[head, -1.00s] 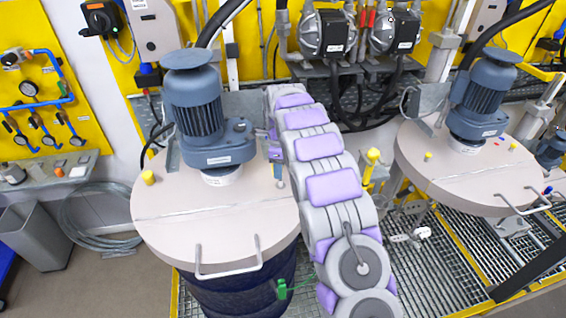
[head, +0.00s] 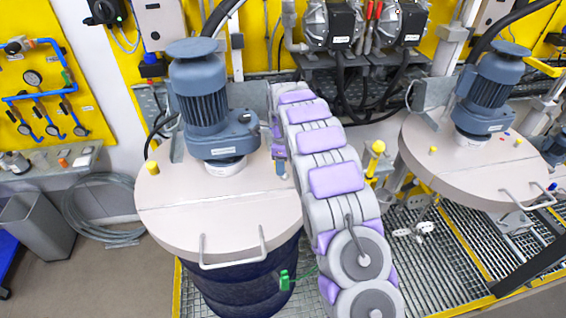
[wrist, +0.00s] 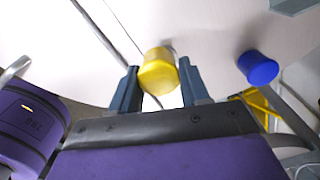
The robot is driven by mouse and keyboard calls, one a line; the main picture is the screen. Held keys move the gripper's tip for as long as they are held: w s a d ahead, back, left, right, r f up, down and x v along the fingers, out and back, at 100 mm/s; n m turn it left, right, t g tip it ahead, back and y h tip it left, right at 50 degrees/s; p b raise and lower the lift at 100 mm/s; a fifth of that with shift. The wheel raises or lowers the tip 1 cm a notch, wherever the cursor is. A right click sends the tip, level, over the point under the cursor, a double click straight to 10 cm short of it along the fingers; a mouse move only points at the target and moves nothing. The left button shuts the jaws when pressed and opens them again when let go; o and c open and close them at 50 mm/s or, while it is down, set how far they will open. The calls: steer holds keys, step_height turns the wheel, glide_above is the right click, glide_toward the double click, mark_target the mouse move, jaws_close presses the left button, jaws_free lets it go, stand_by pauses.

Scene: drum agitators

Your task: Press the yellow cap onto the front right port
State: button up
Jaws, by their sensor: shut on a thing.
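In the wrist view my gripper (wrist: 158,66) has its two blue-grey fingers on either side of a yellow cap (wrist: 158,76). It is shut on this cap, right against the pale lid (wrist: 225,25). Whether the cap is seated in a port cannot be told; the port under it is hidden. A blue cap (wrist: 258,68) is on the lid to the right. In the head view my arm reaches to the right edge of the left drum's lid (head: 230,205); my gripper is mostly hidden there. Another yellow cap (head: 152,168) sits on that lid's left side.
A motor (head: 205,100) stands on the left lid, with a handle (head: 232,262) at its front. A second drum lid (head: 470,165) with a motor and small yellow caps is at the right. Pumps (head: 332,28) and hoses are behind. Grating (head: 455,270) covers the floor at right.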

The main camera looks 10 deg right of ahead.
mark_target(288, 178)
steer(key=shift+d+f, duration=0.1)
steer(key=shift+d, duration=0.45)
steer(key=shift+a+f, duration=0.1)
steer(key=shift+a, duration=0.25)
steer(key=shift+d, duration=0.35)
steer(key=shift+d+f, duration=0.25)
steer(key=shift+d+f+b, duration=0.2)
steer(key=shift+f+b, duration=0.1)
steer(key=shift+f, duration=0.65)
steer(key=shift+d+f, duration=0.1)
steer(key=shift+f, duration=0.5)
